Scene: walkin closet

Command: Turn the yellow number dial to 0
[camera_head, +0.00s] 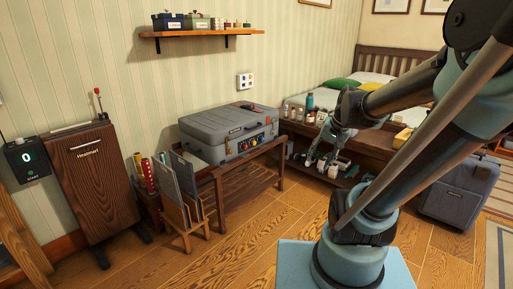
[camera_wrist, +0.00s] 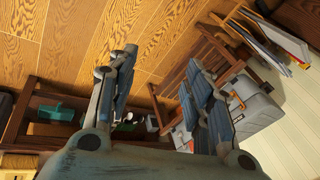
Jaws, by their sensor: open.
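A grey hard-shell suitcase (camera_head: 228,130) lies on a low wooden rack. Its front face carries several small coloured dials (camera_head: 254,141); which one is yellow, and the number it shows, are too small to read. My gripper (camera_head: 328,160) is to the right of the suitcase, in front of the wooden bench, and touches nothing that I can see. In the wrist view my gripper (camera_wrist: 158,70) has its two fingers spread apart, with nothing between them. The suitcase (camera_wrist: 257,112) shows there behind the right finger, partly hidden by it.
The wooden rack (camera_head: 249,176) stands against the wall. A folder stand (camera_head: 188,215) is left of it. A bench (camera_head: 375,145) with bottles stands right. A dark blue suitcase (camera_head: 458,190) stands on the floor. Floor before the rack is clear.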

